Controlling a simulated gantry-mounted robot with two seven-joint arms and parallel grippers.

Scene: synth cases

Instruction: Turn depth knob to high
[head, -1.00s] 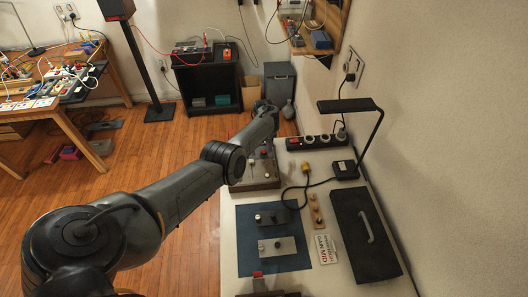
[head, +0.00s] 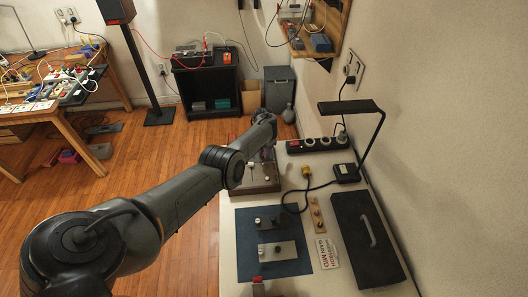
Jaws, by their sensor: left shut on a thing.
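A wood-edged synth case (head: 264,187) with small knobs or levers on its pale panel stands at the far end of the white bench. Its labels are too small to read, so I cannot tell which knob is the depth knob. My left arm reaches in from the lower left, and my left gripper (head: 266,154) is low over the back of this case. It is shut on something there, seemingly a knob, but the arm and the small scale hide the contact. My right gripper is not in view.
Two small knob boxes lie on a blue mat (head: 244,246). Beside them are a wooden strip with knobs (head: 317,214), a "GAIN MID" card (head: 328,252) and a black case (head: 366,238). A power strip (head: 312,144) and black lamp (head: 352,107) stand behind.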

